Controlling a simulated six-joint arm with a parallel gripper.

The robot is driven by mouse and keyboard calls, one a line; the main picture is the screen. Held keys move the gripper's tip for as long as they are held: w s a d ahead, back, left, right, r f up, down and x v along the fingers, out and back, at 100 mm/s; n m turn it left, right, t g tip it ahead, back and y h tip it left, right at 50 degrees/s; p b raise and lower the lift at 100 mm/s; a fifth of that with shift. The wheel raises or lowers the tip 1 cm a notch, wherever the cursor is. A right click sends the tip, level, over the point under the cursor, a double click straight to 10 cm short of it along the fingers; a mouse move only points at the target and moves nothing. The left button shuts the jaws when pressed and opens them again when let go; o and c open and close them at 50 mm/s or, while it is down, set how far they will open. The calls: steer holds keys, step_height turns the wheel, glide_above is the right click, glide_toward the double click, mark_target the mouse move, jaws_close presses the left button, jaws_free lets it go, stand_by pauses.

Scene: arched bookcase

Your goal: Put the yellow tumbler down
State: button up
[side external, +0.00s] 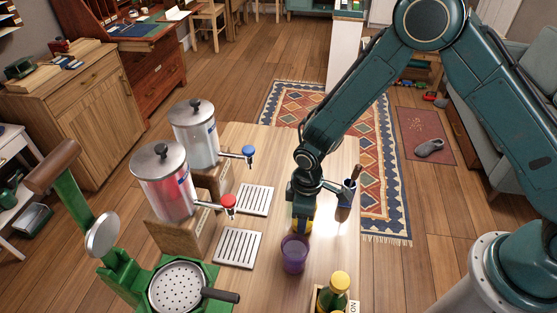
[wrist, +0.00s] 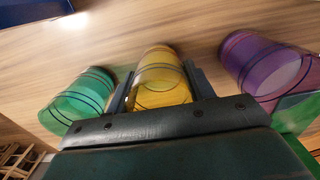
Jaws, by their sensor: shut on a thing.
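The yellow tumbler (wrist: 160,78) is between the two fingers of my gripper (wrist: 158,84), which is shut on it. In the side external view only a strip of the yellow tumbler (side external: 304,225) shows under my gripper (side external: 303,212), low over the wooden table. I cannot tell whether its base touches the table. A purple tumbler (side external: 294,254) stands just in front of it; in the wrist view it is to the right (wrist: 265,66). A green tumbler (wrist: 80,98) is on the left in the wrist view; I cannot make it out in the side external view.
Two drink dispensers with a blue tap (side external: 248,152) and a red tap (side external: 228,201) stand at the left, with slatted drip trays (side external: 237,247) beside them. A dark holder (side external: 347,192) is behind right. Bottles (side external: 334,291) stand at the front.

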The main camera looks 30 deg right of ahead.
steer(key=shift+f, duration=0.15)
steer(key=o, duration=1.2)
step_height(320, 180, up, 12)
steer(key=shift+r, duration=0.15)
stand_by(0.6)
